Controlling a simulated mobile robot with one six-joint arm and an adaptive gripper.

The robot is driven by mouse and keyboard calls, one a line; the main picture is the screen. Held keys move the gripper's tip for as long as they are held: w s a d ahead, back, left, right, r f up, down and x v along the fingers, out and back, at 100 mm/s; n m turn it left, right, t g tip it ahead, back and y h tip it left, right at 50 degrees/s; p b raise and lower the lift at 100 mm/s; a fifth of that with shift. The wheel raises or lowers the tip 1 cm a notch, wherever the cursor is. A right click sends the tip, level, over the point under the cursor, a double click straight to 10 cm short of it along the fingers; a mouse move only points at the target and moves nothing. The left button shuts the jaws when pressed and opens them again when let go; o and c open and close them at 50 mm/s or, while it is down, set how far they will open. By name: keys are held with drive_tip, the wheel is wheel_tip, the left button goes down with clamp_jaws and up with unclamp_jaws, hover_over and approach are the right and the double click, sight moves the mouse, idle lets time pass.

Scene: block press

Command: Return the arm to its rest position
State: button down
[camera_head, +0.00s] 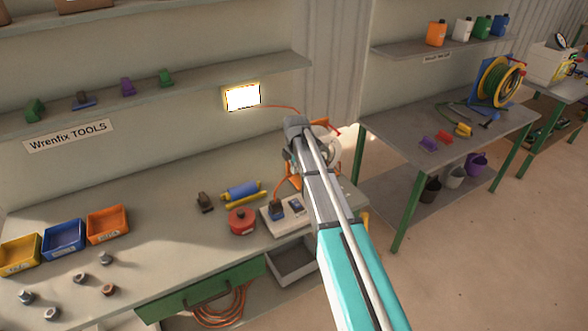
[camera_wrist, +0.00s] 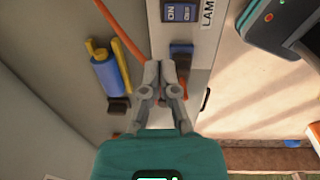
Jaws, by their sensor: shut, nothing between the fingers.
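My arm reaches from the lower right over the workbench in the head view, and its links hide my gripper there. In the wrist view my gripper (camera_wrist: 167,68) is shut, with its fingertips together and nothing between them. It is over a pale panel (camera_wrist: 209,70) with an ON-marked switch plate (camera_wrist: 179,11) and a partly cut-off label beginning "LAM". A dark blue part (camera_wrist: 181,49) shows beside the right fingertip; I cannot tell whether they touch. The pale switch box (camera_head: 286,219) also shows beside my arm in the head view.
A lit lamp panel (camera_head: 242,96) is on the wall. A blue cylinder (camera_head: 240,190), a red round object (camera_head: 242,221) and coloured bins (camera_head: 63,239) stand on the bench (camera_head: 160,215). A shelf (camera_head: 200,88) runs above. A second table (camera_head: 445,150) stands right, with floor between.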

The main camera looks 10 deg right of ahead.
drive_tip(key=s+d+f+m+b, duration=0.2)
drive_tip(key=s+m, duration=0.9)
drive_tip(key=s, duration=0.3)
drive_tip(key=s+d+f+m+g+b, duration=0.1)
drive_tip(key=s+f+m+b, duration=0.1)
drive_tip(key=s+m, duration=0.9)
drive_tip(key=shift+s+d, duration=0.35)
drive_tip(key=shift+s, duration=1.85)
